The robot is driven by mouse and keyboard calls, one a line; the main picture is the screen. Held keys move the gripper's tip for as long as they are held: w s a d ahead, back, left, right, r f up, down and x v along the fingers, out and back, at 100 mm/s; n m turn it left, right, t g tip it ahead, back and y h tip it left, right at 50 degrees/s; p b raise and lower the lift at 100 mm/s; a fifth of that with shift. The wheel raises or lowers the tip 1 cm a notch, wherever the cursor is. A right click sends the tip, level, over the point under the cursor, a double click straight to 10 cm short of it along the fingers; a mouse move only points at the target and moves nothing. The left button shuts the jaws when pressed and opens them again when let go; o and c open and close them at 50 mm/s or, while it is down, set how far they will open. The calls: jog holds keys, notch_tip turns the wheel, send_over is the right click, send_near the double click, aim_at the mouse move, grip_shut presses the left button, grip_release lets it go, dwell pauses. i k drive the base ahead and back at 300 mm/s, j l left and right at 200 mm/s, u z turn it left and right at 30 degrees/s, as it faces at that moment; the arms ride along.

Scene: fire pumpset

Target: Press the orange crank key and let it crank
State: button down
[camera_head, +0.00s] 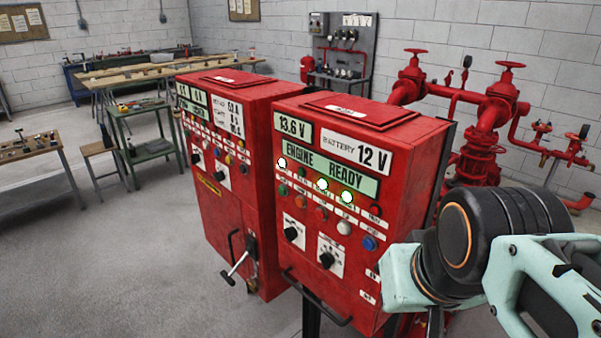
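The red control cabinet (408,170) on the right reads "ENGINE READY", "13.6 V" and "BATTERY 12 V" on its front. Below the displays are rows of small lamps and buttons. A small orange button (300,201) sits in the lower row, between a green one and a red one; its label is too small to read, so I cannot confirm it is the crank key. My arm's wrist is at the right, beside the cabinet. Only a dark sliver of my gripper (436,322) seems to show at the bottom edge; its fingers are hidden or cut off.
Black rotary knobs (326,260) and a low bar handle (318,300) jut from the right cabinet. Red pipework (487,130) stands behind. The floor in front is clear.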

aim_at(299, 202)
jog(key=k+j+z, duration=0.25)
jog(key=k+j, duration=0.15)
jog(key=j+z, duration=0.1)
jog(key=j, duration=0.35)
jog(key=k+j+z, duration=0.1)
jog(key=j, duration=0.3)
jog(key=j+z, duration=0.25)
jog(key=j, duration=0.5)
jog(key=i+j+z, duration=0.1)
jog(key=i+j, duration=0.15)
jog(key=j, duration=0.35)
jog(key=k+j, duration=0.15)
jog(key=j, duration=0.25)
jog(key=l, duration=0.3)
jog(key=i+l, duration=0.15)
jog(key=l, duration=0.2)
